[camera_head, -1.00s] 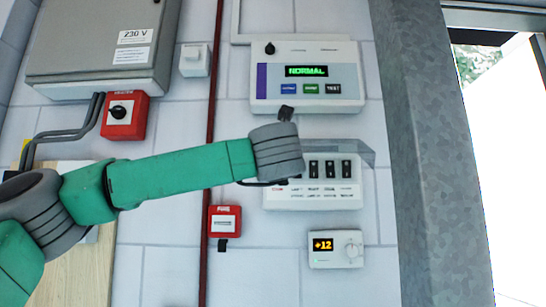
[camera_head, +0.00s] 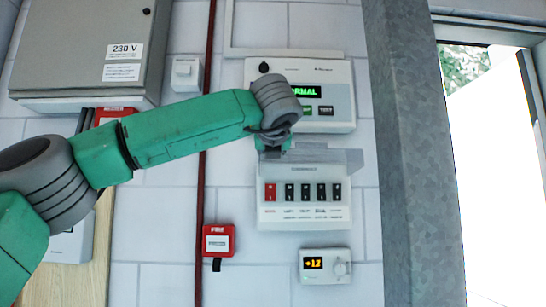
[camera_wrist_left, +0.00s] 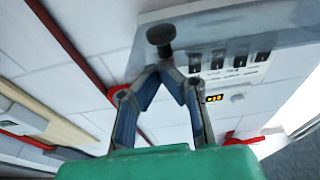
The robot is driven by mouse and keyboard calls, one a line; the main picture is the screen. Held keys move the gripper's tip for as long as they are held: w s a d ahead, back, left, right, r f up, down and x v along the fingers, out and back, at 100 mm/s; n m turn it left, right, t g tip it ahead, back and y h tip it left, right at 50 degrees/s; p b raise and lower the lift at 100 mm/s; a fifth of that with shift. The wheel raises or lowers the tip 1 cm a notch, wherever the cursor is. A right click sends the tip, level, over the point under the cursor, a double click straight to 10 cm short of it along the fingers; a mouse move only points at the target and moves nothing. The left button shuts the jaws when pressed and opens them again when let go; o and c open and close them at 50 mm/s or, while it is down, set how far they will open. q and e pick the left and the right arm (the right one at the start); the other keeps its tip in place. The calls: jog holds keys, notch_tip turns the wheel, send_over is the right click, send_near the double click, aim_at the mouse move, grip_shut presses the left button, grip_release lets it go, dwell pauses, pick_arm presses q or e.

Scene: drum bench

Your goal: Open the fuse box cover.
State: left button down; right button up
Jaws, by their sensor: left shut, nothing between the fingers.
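The fuse box (camera_head: 304,212) is a white box on the wall with a red switch and several black switches in a row. Its see-through cover (camera_head: 335,160) stands raised, sticking out from the box's upper edge with the switches uncovered below. In the left wrist view the cover (camera_wrist_left: 255,25) spans the top, with a dark knob (camera_wrist_left: 160,36) by its left part. My left gripper (camera_head: 274,153) is at the cover's left end. In the wrist view its fingertips (camera_wrist_left: 168,66) are together and empty, close to the knob; I cannot tell whether they touch. My right gripper is out of view.
An alarm panel (camera_head: 340,105) is just above, partly hidden by my left arm. A red call point (camera_head: 219,240) and a thermostat (camera_head: 325,265) sit below. A grey 230 V cabinet (camera_head: 80,50) and a red pipe (camera_head: 205,170) are to the left.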

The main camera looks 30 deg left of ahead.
pick_arm(q)
jog(key=shift+d+r, duration=0.1)
jog(key=shift+d, duration=0.15)
jog(key=v, duration=1.2)
jog(key=shift+d, duration=0.15)
jog(key=shift+w, duration=0.15)
